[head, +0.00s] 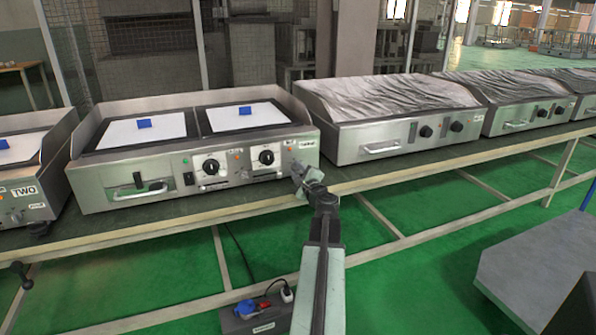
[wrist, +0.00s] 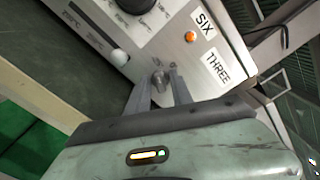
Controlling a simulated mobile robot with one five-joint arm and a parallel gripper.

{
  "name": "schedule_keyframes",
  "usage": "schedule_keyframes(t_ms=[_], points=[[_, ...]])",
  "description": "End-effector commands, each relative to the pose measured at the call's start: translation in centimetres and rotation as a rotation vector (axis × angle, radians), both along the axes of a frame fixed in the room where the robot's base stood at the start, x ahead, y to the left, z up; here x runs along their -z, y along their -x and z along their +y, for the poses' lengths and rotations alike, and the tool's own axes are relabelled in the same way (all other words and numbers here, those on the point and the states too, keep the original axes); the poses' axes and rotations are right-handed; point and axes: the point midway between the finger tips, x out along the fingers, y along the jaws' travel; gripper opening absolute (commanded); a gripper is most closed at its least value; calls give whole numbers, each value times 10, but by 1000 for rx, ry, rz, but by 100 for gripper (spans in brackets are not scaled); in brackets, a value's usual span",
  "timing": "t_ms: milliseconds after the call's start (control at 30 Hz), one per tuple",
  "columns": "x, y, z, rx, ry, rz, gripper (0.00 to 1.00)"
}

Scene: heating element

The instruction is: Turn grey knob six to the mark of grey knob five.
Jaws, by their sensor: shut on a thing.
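Grey knob six (wrist: 158,80) is a small grey knob low on the metal front panel, near the labels SIX (wrist: 203,23) and THREE (wrist: 216,69). My gripper (wrist: 160,76) is shut on it, with one finger on each side. In the head view my gripper (head: 304,176) is at the lower right corner of the middle heating unit (head: 130,196) and hides the knob. I cannot make out grey knob five or its mark for certain.
A pale round knob (wrist: 119,57) and a large black dial (wrist: 137,5) are close by on the panel. In the head view two black dials (head: 211,167) (head: 266,157) show. A cloth-covered unit (head: 390,95) stands to the right.

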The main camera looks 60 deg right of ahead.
Motion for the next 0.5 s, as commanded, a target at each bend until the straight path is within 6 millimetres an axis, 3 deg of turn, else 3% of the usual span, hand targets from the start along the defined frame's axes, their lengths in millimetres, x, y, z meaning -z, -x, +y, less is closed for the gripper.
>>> schedule_keyframes(t_ms=[467, 500], points=[[1, 2, -1, 4, 10, 9, 0], [1, 2, -1, 4, 10, 9, 35]])
